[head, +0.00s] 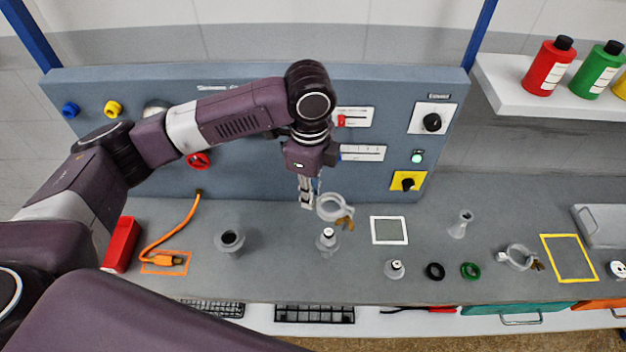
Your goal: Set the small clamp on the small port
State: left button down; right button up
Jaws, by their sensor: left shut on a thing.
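My left gripper (307,196) points down over the bench and is shut on a pale ring-shaped clamp (322,207) with a brass wing nut at its lower right. The clamp is held in the air, open ring facing the camera, just above and slightly right of a grey flanged port (327,243) with a white and dark top. The clamp looks apart from this port, though the exact height is hard to tell. A wider grey port (229,241) with a dark opening stands to the left. My right gripper is not in view.
A second clamp (519,257) lies at the right beside a yellow-outlined square (568,258). A small fitting (395,270), black ring (435,271), green ring (470,270) and grey cone-shaped fitting (460,224) are on the bench. An orange cable (160,241) lies left. The control panel (260,160) stands behind.

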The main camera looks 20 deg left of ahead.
pick_arm(q)
jog(key=shift+s+f, duration=0.25)
jog(key=shift+f, duration=0.05)
jog(key=shift+d+f, duration=0.1)
jog(key=shift+f, duration=0.3)
jog(key=shift+w+f, duration=0.1)
jog(key=shift+f, duration=1)
notch_tip(320, 180, down, 11)
jog(key=b, duration=1)
jog(key=shift+b, duration=0.35)
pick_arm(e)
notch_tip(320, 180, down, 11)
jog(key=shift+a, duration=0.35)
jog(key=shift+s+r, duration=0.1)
